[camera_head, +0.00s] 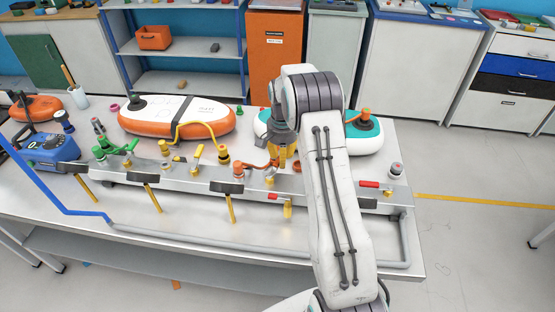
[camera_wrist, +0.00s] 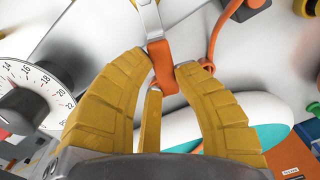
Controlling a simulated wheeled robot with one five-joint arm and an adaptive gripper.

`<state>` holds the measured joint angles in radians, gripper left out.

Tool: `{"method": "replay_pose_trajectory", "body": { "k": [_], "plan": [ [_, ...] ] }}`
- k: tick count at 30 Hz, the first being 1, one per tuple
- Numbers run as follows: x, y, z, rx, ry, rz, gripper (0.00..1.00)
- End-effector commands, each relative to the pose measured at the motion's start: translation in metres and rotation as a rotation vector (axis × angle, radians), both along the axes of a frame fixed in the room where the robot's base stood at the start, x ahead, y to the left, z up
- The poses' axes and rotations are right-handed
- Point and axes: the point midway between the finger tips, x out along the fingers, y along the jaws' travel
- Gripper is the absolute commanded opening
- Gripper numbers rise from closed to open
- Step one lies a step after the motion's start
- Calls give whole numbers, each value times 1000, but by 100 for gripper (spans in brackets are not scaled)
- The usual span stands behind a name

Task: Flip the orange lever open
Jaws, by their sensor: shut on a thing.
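The orange lever (camera_wrist: 162,72) shows in the wrist view, an orange grip on a flat metal arm that runs up to the top edge. My gripper (camera_wrist: 167,66) has its yellow fingers closed around the orange grip, with the fingertips on either side of it. In the head view my gripper (camera_head: 284,154) is low over the metal manifold rail (camera_head: 205,183), and my arm covers part of that area. I cannot make out the held lever clearly there.
Several valves with coloured handles line the rail, among them a yellow lever (camera_head: 197,152) and a red lever (camera_head: 369,184). A white numbered dial (camera_wrist: 52,96) is left in the wrist view.

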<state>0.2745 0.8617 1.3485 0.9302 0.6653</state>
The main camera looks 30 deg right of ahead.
Motion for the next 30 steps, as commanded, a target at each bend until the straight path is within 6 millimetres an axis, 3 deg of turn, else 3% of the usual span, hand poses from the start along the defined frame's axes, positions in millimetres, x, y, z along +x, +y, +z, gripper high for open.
{"method": "replay_pose_trajectory", "body": {
  "k": [15,30],
  "plan": [
    [-33,-10,-4,1,3,-492,0],
    [-63,-4,-3,1,4,-946,0]
  ]
}}
